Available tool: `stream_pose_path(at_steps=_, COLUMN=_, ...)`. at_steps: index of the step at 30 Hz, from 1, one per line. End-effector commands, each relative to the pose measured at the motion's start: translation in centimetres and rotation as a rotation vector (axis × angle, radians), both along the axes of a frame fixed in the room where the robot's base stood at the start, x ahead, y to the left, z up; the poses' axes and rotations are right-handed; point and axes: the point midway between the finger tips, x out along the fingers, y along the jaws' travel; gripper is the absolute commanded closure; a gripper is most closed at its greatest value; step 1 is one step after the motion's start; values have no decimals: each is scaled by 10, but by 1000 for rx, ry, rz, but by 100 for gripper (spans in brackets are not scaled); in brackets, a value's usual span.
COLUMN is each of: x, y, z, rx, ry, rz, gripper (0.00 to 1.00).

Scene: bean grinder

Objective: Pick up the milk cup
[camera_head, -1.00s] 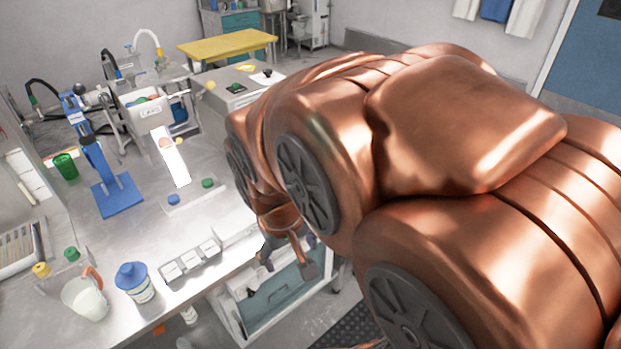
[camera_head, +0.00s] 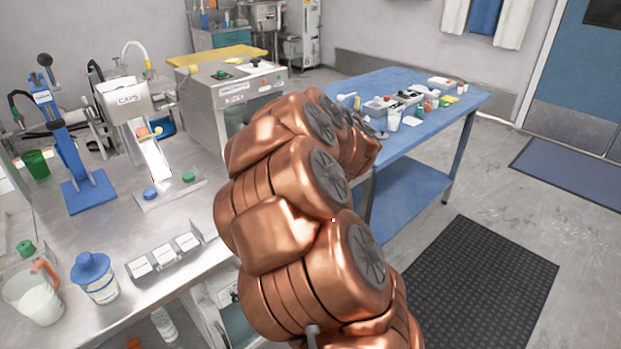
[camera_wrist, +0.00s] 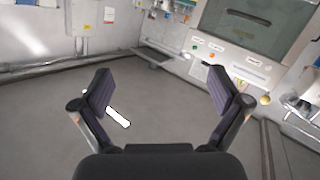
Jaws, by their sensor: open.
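A clear cup with an orange handle and white contents (camera_head: 34,302) stands at the near left of the steel bench in the head view; it looks like the milk cup. A small whitish cup (camera_head: 394,120) also stands on the blue table, too small to tell its contents. My gripper (camera_wrist: 161,92) is open and empty in the wrist view, with floor and a far wall beyond its fingers. In the head view my arm reaches toward the blue table and its end cannot be made out clearly. No cup shows between the fingers.
The steel bench (camera_head: 117,228) also holds a blue-lidded jar (camera_head: 96,280), a labelled rack (camera_head: 164,257), a blue press (camera_head: 70,150) and a grey machine (camera_head: 235,95). The blue table (camera_head: 432,112) carries several small items. Floor by the dark mat (camera_head: 465,285) is clear.

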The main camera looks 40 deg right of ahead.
Motion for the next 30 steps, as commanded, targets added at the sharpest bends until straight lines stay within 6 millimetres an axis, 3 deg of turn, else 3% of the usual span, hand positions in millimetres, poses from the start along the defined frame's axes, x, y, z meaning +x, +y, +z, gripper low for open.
stream_pose_path(at_steps=1, x=1, y=-9, z=-24, rx=-3, ry=-15, rz=35, gripper=2)
stream_pose_path(at_steps=6, x=10, y=-16, z=-71, rx=17, ry=-88, rz=208, gripper=2)
stream_pose_path(at_steps=15, x=-2, y=2, z=-154, rx=161, ry=-213, rz=493, gripper=2)
stream_pose_path(at_steps=23, x=-11, y=16, z=-175, rx=236, ry=-269, rz=598, gripper=2)
stream_pose_path(at_steps=30, x=11, y=17, z=-175, rx=239, ry=-272, rz=608, gripper=2)
